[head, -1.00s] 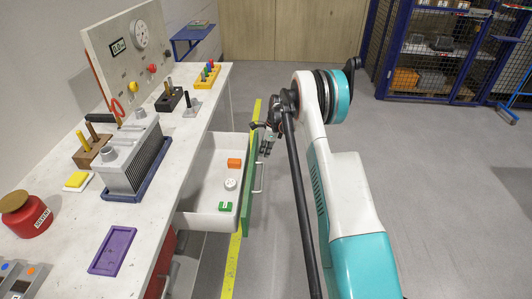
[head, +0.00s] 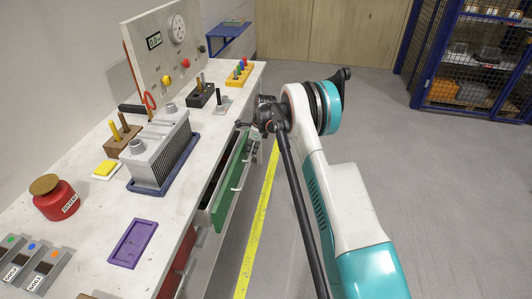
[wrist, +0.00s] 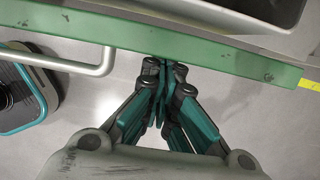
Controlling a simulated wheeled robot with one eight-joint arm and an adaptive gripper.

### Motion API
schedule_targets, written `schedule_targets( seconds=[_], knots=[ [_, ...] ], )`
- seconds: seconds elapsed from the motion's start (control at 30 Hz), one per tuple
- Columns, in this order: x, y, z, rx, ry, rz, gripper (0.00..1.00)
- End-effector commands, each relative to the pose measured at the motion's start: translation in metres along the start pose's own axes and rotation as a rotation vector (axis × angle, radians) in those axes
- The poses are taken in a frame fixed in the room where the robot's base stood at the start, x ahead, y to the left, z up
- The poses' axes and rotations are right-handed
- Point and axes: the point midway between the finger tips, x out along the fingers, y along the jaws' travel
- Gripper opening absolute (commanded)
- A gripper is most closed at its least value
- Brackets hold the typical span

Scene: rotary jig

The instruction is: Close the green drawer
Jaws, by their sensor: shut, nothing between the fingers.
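The green drawer front (head: 231,182) stands a little out from the bench, with a narrow dark gap between them; its contents are hidden. In the wrist view the green front (wrist: 215,57) crosses the upper part as a band, with its pale bar handle (wrist: 95,69) at left. My gripper (wrist: 164,64) is shut and empty, its fingertips at the outer face of the green front, right of the handle; they appear to touch it. In the head view my gripper (head: 245,125) is at the far end of the drawer front, partly hidden by my arm.
The white bench top (head: 95,218) holds a grey finned block (head: 160,150), a red canister (head: 57,200) and a purple tray (head: 132,243). A red drawer front (head: 178,262) is nearer. The floor right of the yellow line (head: 257,225) is clear.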

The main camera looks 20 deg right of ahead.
Motion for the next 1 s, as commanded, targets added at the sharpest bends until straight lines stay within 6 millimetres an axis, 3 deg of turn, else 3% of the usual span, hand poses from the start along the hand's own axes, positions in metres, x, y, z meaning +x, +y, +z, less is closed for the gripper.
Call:
schedule_targets(
  seconds=[0.13,0.4,0.83,1.0],
  knots=[
    [0.005,0.0,0.021,-0.001,0.0,0.0,0.0],
    [0.009,0.0,0.035,0.0,0.0,0.0,0.0],
    [0.009,0.0,0.035,0.0,0.0,0.0,0.0],
    [0.006,-0.003,0.021,0.001,0.0,0.0,0.0]
  ],
)
